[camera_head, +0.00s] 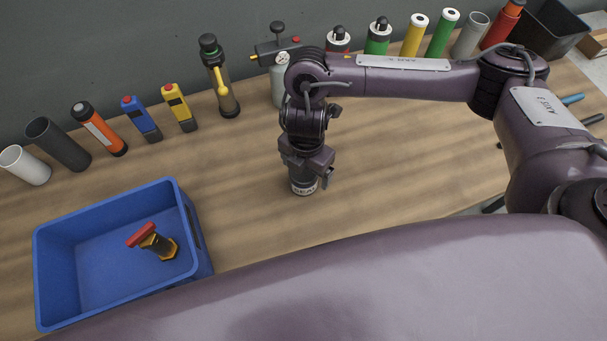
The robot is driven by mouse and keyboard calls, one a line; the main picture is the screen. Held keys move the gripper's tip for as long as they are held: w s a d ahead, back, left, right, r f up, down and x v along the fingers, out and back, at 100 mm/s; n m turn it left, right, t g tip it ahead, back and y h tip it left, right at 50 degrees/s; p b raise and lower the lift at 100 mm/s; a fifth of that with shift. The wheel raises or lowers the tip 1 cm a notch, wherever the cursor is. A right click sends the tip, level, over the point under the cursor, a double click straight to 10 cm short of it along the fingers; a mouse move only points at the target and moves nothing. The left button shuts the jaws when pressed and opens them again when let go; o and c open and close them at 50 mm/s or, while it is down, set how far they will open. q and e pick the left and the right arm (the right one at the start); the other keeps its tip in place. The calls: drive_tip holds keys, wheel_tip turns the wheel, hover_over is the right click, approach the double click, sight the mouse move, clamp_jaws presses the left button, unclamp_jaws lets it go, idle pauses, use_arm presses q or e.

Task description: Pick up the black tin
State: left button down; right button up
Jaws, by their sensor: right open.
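A small dark tin (303,187) with a pale lettered band stands upright on the wooden bench, near the middle of the view. My right gripper (305,170) points down directly over it and hides its top. The right gripper is open; I cannot tell whether its fingers are around the tin's upper part or just above it. My left gripper is not in view.
A blue crate (57,224) holding a brass valve with a red handle (153,241) stands at the left front. Bottles, torches, meters and tubes line the wall. A black bin (553,30) stands at the back right. The bench around the tin is clear.

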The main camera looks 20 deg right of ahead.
wheel_tip(320, 180, down, 4)
drive_tip(key=shift+w+a+p, duration=0.15)
drive_tip(key=shift+p, duration=0.35)
drive_tip(key=c, duration=1.1)
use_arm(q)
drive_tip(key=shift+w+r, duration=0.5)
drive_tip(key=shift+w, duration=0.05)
use_arm(e)
drive_tip(key=shift+c, duration=0.7)
drive_tip(key=shift+r, duration=0.1)
